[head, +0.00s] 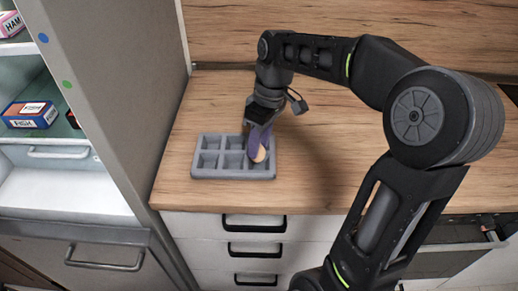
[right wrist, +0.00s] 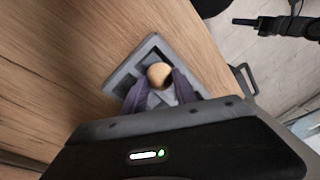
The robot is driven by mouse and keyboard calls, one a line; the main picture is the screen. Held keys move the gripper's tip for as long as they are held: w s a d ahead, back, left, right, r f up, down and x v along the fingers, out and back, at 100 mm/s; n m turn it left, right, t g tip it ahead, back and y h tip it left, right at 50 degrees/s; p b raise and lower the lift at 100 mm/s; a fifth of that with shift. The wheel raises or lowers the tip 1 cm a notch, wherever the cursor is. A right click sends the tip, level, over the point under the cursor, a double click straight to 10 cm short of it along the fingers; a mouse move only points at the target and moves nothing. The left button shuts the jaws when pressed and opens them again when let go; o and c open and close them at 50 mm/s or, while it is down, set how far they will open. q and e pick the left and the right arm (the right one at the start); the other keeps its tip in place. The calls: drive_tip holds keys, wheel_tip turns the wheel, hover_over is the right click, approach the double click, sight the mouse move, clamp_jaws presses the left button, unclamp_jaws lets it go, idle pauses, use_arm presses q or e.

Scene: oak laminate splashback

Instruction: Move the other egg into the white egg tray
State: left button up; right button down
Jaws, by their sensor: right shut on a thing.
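The egg tray (head: 207,171) looks light grey and has several square compartments; it lies on the wooden counter. My right gripper (head: 259,150) has purple fingers and is shut on a tan egg (head: 260,155) at the tray's right end. In the right wrist view the egg (right wrist: 159,74) sits between the fingertips (right wrist: 160,85), over the tray (right wrist: 124,75). I cannot tell whether the egg touches the tray. Fingers and egg hide some compartments; the visible ones look empty. My left gripper is not in view.
The wooden counter (head: 325,185) is clear to the right of the tray, apart from my right arm above it. Drawers with dark handles (head: 254,222) are below. An open fridge (head: 60,190) with boxes (head: 30,114) stands at the left.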

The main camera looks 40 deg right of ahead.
wheel_tip(320, 180, down, 3)
drive_tip(key=shift+r, duration=0.2)
drive_tip(key=shift+f, duration=0.25)
drive_tip(key=c, duration=1)
unclamp_jaws()
drive_tip(key=shift+r, duration=0.1)
drive_tip(key=shift+o, duration=0.2)
drive_tip(key=shift+r, duration=0.1)
